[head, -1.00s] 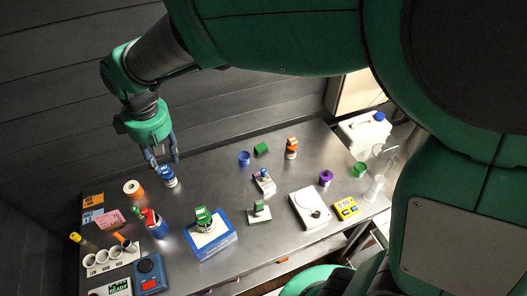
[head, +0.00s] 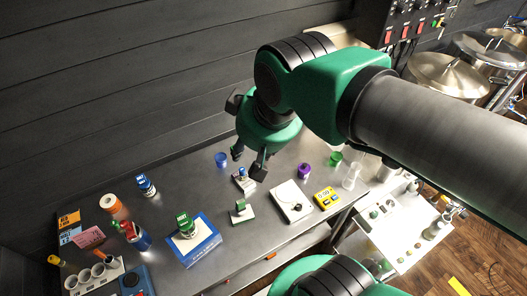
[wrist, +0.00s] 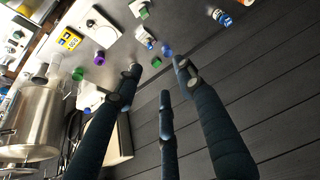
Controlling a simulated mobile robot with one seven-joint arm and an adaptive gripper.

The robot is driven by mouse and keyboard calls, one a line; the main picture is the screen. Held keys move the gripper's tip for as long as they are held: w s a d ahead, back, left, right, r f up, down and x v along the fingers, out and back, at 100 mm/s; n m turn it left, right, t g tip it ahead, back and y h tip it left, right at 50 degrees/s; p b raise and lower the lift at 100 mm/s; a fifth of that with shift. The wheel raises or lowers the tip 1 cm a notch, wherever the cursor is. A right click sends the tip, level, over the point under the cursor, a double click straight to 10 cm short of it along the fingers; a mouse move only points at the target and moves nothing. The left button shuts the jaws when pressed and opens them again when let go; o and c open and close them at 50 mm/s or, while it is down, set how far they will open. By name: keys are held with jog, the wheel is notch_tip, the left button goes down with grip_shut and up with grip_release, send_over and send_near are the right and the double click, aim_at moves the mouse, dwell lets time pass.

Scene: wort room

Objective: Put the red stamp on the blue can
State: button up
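A small red object (head: 126,230), perhaps the red stamp, shows at the left of the table in the head view. It is right against a blue can (head: 143,241); I cannot tell whether it rests on it, leans on it or stands behind it. My gripper (head: 248,161) is over the back right of the table, well away from both. In the wrist view its fingers (wrist: 157,68) are spread, with nothing held between them. The gripper hides part of the table behind it in the head view.
A blue-labelled stamp (head: 146,185) stands near an orange tape roll (head: 111,203). A green stamp (head: 186,225) stands on a blue-edged box (head: 205,246). Near the gripper are a blue cup (head: 221,159), a purple container (head: 304,170), a scale (head: 293,203) and a yellow timer (head: 326,198).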

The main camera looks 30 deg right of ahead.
jog(key=s+d, duration=0.1)
jog(key=s+m, duration=0.1)
jog(key=s, duration=0.1)
jog(key=shift+d+f, duration=0.2)
jog(key=shift+d, duration=0.2)
jog(key=shift+w, duration=0.1)
notch_tip(320, 180, down, 9)
jog(key=b, duration=0.9)
